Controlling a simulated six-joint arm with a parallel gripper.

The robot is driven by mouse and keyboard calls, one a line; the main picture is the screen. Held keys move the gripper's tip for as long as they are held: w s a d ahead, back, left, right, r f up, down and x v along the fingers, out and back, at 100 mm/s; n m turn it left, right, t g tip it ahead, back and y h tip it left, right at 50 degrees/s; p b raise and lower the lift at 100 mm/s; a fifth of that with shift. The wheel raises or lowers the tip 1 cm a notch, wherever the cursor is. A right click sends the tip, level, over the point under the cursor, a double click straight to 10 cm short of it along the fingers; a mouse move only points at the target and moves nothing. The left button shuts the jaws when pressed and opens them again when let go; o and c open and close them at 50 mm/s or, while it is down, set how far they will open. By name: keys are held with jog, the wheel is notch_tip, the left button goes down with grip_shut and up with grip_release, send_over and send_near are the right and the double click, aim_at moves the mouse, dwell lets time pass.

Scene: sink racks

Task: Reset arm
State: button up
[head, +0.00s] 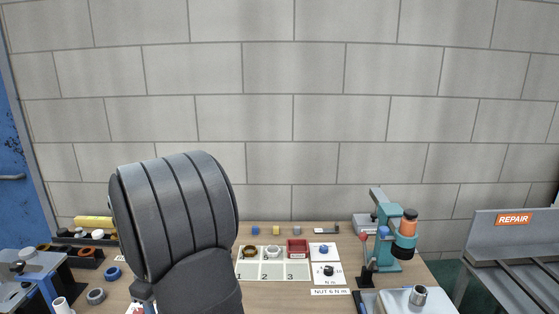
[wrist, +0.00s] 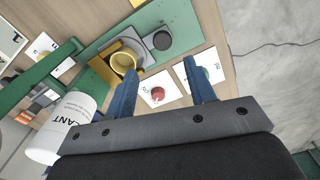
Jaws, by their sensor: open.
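My gripper (wrist: 161,67) shows in the wrist view with its two blue fingers spread apart. It is open, and nothing is between the fingertips. Behind the fingers, a red knob-like part (wrist: 157,95) sits on a white card, and a green part (wrist: 205,73) sits on another card. My dark grey arm link fills the lower left of the head view. My gripper is not visible in the head view.

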notch_tip(320, 180, down, 9)
jog(key=shift+r, duration=0.2)
jog(key=shift+s, duration=0.4)
jog(key=shift+o, duration=0.4)
dwell(1.3)
